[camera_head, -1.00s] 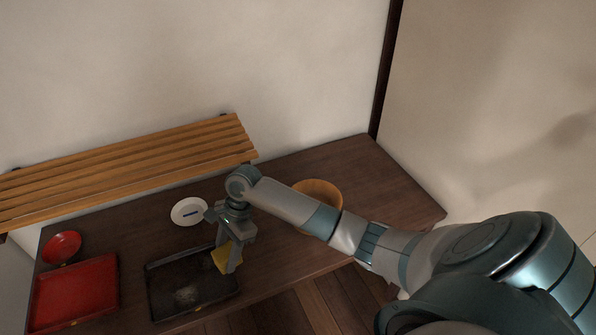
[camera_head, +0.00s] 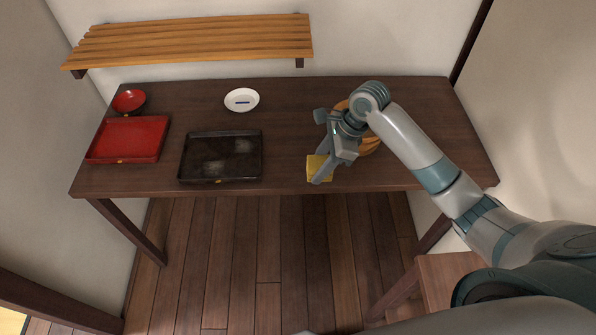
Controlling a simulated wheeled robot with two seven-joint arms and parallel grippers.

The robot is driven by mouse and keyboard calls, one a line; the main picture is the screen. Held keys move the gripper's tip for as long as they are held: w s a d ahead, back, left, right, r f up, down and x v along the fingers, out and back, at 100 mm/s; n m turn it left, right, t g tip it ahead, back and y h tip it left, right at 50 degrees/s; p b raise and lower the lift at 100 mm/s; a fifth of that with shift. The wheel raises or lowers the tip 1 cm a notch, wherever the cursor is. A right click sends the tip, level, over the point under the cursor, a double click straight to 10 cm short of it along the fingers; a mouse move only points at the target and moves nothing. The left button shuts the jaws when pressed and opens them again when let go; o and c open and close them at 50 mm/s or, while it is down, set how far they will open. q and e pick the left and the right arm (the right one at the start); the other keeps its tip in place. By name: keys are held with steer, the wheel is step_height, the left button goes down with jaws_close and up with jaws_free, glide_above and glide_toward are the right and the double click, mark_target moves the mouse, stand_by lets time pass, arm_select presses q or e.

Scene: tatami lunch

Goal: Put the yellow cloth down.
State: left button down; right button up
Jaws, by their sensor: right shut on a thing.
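The yellow cloth (camera_head: 317,165) is a small folded piece at the front part of the dark wooden table (camera_head: 285,180), right of the black tray. My right gripper (camera_head: 322,172) points down and is shut on the cloth. Part of the cloth is hidden behind the fingers. I cannot tell whether the cloth touches the table top or is just above it. My left gripper is not in view.
A black tray (camera_head: 190,157) with pale dusty patches lies left of the cloth. A wooden bowl (camera_head: 369,146) is close behind my right gripper. A slatted shelf (camera_head: 190,40) hangs above.

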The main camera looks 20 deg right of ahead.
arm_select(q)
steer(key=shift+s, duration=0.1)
arm_select(e)
steer(key=shift+w, duration=0.1)
